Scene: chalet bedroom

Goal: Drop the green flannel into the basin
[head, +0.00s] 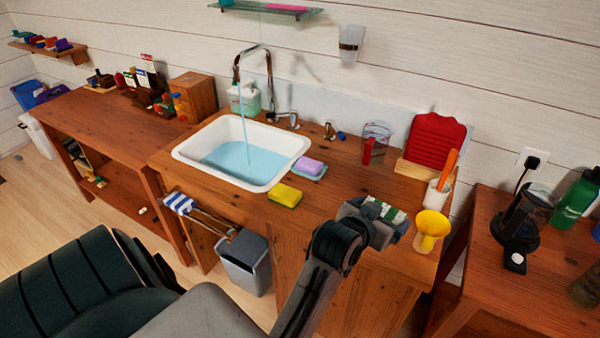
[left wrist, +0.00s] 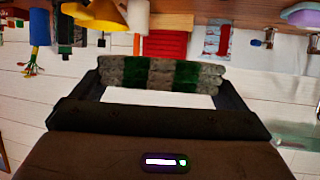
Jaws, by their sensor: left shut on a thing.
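The green flannel (head: 385,211) is a folded, striped green and pale cloth. My left gripper (head: 378,220) is shut on it and holds it over the right part of the wooden washstand. In the left wrist view the flannel (left wrist: 162,73) spans between the two fingers, with grey and dark green stripes. The white basin (head: 183,152) is set into the washstand to the left of the gripper, apart from it. It holds blue water, and a stream runs into it from the curved tap (head: 269,80). My right gripper is not in view.
A yellow sponge (head: 285,195) and a purple soap on a blue dish (head: 318,173) lie between basin and gripper. A yellow funnel (head: 432,226), a white pot (head: 438,196) and a red ribbed board (head: 435,140) stand to the right. A measuring jug (head: 375,143) stands behind.

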